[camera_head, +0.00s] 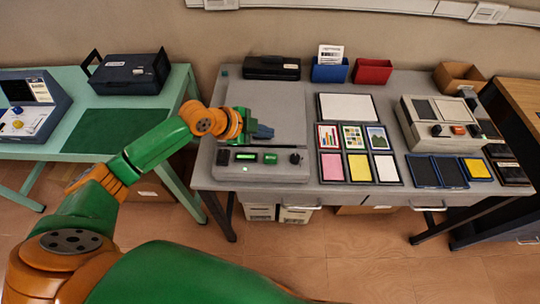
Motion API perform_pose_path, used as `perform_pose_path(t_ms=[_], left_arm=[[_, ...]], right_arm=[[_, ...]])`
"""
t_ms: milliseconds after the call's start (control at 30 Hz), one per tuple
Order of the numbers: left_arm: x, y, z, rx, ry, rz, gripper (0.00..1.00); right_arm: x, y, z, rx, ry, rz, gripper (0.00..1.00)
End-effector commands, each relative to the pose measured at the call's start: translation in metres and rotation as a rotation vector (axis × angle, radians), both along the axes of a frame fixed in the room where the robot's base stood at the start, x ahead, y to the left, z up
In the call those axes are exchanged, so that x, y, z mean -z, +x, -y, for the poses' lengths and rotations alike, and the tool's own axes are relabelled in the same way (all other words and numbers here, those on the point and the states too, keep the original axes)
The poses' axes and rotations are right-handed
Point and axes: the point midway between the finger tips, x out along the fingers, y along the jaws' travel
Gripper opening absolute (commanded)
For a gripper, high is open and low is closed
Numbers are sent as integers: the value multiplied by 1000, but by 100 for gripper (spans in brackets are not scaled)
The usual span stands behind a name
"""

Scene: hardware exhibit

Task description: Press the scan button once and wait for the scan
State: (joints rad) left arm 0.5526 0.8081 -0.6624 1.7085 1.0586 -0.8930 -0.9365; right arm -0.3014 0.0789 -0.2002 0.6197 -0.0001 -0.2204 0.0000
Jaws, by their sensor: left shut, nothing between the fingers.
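A grey scanner (230,172) sits at the left end of the grey table. Its front panel carries a dark display (246,157), a green button (270,158) and a black knob (295,158). A small green light (247,169) glows below the display. I cannot read any label that marks the scan button. My left gripper (266,132) is shut and empty. In the picture it lies over the scanner, just above the panel and the green button; I see no contact with the button. My right gripper is not in view.
A frame of coloured cards and pictures (343,147) lies right of the scanner. Blue (330,70) and red (372,72) bins stand behind. A beige device (440,133) is at the right. A green table (140,101) with a dark case (128,76) stands left, across a gap.

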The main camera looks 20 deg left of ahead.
Motion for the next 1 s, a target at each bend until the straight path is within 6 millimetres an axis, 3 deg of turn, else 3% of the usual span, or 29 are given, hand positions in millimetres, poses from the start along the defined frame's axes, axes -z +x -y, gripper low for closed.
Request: perform_pose_path(t_ms=[267, 633, 800, 1000], left_arm=[[17, 0, 0, -1, -1, 0, 0], [71, 0, 0, -1, 0, -1, 0], [87, 0, 0, -1, 0, -1, 0], [89, 0, 0, -1, 0, -1, 0]], right_arm=[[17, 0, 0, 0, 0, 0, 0], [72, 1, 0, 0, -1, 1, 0], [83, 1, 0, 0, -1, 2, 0], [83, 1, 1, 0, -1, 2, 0]])
